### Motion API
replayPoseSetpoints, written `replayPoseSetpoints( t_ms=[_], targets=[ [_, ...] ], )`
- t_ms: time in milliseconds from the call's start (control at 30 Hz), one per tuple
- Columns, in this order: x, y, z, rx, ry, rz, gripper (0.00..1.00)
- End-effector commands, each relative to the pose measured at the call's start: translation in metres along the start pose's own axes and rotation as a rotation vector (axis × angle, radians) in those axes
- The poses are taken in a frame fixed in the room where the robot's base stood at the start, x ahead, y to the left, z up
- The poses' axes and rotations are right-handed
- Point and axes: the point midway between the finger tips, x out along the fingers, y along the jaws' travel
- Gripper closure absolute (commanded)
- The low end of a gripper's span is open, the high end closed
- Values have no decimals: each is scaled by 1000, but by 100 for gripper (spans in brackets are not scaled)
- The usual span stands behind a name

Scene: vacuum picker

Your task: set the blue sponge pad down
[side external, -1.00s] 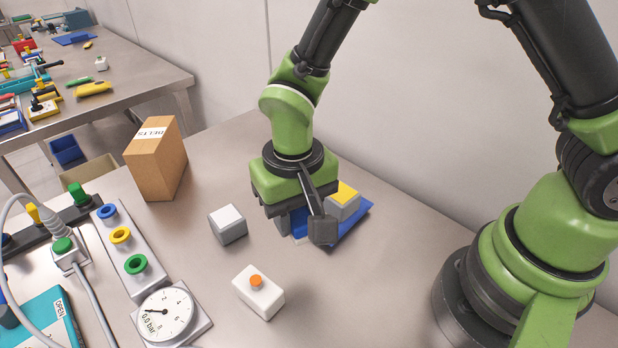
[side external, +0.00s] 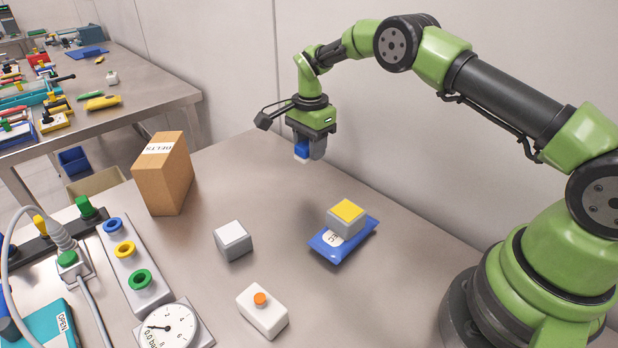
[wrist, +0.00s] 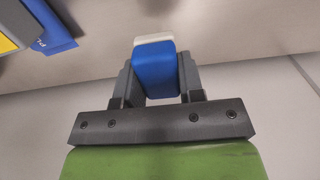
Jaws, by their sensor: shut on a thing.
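My gripper (side external: 306,147) is shut on the blue sponge pad (side external: 301,150), which has a white layer at its lower end. It holds the pad in the air above the rear part of the table. In the wrist view the blue pad (wrist: 157,72) sits between the two dark fingers of my gripper (wrist: 160,85), its white end pointing away from the palm. Bare table surface shows beyond the pad.
A grey block with a yellow top (side external: 346,216) sits on a blue packet (side external: 330,248). A grey-white block (side external: 233,241), a white box with an orange button (side external: 262,312), a cardboard box (side external: 163,175) and a gauge (side external: 168,328) stand around.

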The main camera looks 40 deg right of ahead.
Motion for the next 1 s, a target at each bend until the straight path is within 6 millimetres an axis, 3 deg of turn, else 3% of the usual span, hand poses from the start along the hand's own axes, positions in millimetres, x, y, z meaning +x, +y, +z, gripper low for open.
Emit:
replayPoseSetpoints(
  t_ms=[100, 500, 900, 933, 1000],
  targets=[
    [21, 1, 0, -2, 1, 3, 87],
    [70, 0, 1, -3, 1, -1, 87],
    [74, 0, 1, -4, 1, -1, 87],
    [74, 0, 1, -4, 1, -2, 60],
    [74, 0, 1, -4, 1, -2, 44]
  ],
)
